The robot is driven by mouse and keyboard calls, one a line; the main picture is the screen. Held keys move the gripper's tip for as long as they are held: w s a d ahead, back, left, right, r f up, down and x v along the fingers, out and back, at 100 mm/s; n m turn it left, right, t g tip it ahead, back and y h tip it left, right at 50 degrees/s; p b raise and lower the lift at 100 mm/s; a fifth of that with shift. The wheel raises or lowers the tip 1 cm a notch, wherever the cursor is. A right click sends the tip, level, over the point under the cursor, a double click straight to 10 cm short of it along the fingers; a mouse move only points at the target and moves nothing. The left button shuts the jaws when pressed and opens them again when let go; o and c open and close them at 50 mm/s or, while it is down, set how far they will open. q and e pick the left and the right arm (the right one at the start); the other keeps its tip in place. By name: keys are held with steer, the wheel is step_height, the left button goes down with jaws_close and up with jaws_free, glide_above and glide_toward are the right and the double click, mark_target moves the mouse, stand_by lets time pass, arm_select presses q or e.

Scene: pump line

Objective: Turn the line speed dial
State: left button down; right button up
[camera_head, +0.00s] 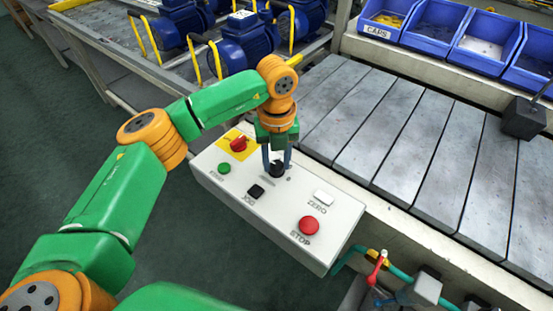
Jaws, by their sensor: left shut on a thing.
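The line speed dial (277,169) is a black knob on the sloping white control panel (278,222), near the panel's far edge. My left gripper (277,165) points down over it, with one finger on each side. The fingers are shut on the dial and hide part of it. The dial's scale and pointer are too small or hidden to read. My right gripper is not in view.
The panel also carries a red switch on yellow (239,144), a green button (224,168), a black jog button (256,191), a white zero button (323,197) and a red stop button (309,225). Slatted metal table (400,140), blue bins (430,27) and blue pumps (245,45) lie behind.

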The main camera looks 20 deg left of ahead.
mark_target(276, 165)
arm_select(q)
steer(key=shift+c, duration=2.2)
jaws_free()
step_height(276, 165, up, 7)
steer(key=shift+r, duration=0.1)
